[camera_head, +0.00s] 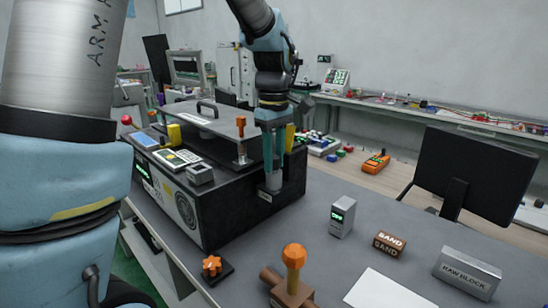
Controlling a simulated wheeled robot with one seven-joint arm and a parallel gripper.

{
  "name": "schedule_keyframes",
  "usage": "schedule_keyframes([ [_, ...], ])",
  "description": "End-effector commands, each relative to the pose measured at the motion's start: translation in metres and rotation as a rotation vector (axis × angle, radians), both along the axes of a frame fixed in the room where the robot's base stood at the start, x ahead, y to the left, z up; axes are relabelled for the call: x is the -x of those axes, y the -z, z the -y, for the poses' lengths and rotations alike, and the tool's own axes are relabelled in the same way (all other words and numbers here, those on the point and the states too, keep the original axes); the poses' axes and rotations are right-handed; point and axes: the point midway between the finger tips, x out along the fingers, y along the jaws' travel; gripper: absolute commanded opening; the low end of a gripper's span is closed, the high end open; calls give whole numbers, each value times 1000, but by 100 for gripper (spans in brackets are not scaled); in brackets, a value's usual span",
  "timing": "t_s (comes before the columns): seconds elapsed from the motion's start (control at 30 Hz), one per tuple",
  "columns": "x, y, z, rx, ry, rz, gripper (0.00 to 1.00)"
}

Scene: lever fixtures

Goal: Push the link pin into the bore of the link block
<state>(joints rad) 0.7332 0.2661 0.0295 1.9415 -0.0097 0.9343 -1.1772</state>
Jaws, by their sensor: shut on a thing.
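My gripper (273,168) points down at the front right end of the black fixture. It is shut on a small grey piece, which seems to be the link pin (273,182); the fingers cover most of it. The grey piece is low, close to the fixture's right end with the small pale label (265,196). The link block and its bore cannot be made out apart from the dark fixture (235,210). I cannot tell whether the pin is in a bore.
An upright orange handle (240,126) stands just left of my gripper. An orange-knobbed brown fixture (293,256) and an orange star knob (212,266) are in front. A small grey box (342,216), a SAND block (389,244) and a RAW BLOCK (467,272) lie right.

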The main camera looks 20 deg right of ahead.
Motion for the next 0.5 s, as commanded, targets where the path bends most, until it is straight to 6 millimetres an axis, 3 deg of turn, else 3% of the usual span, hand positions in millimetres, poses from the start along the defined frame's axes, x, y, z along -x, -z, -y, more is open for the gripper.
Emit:
schedule_keyframes([
  [0.17,0,5,0,-1,0,0,0],
  [0.2,0,4,0,0,0,0,35],
  [0.5,0,4,0,0,0,0,67],
])
